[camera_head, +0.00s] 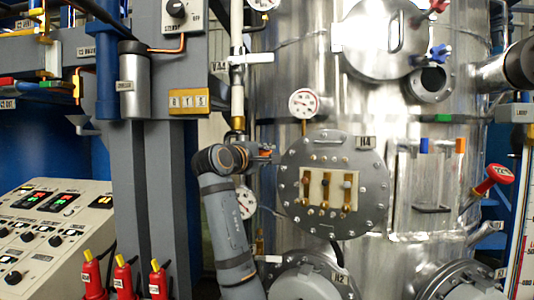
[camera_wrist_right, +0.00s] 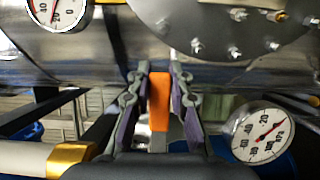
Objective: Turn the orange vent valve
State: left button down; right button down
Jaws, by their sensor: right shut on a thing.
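The orange vent valve handle (camera_wrist_right: 159,100) is upright between the fingers of my right gripper (camera_wrist_right: 160,82) in the right wrist view. The gripper is shut on it, with one finger on each side. In the head view my right gripper (camera_head: 263,154) is small and points right, at the left side of the steel vessel (camera_head: 270,95). Only a bit of orange shows between its fingers there, and the valve's body is mostly hidden. My left gripper is not in view.
A bolted round flange (camera_head: 333,150) with brass terminals is just right of the gripper. A gauge (camera_head: 303,102) is above and another (camera_head: 246,201) below. A grey column (camera_head: 150,200) stands left. A control panel (camera_head: 50,240) and red extinguisher-like bottles (camera_head: 123,278) are lower left.

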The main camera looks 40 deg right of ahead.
jog(key=shift+f, duration=0.3)
jog(key=c, duration=1.2)
grip_release()
jog(key=shift+r, duration=0.1)
jog(key=v, duration=1.2)
jog(key=shift+r, duration=0.1)
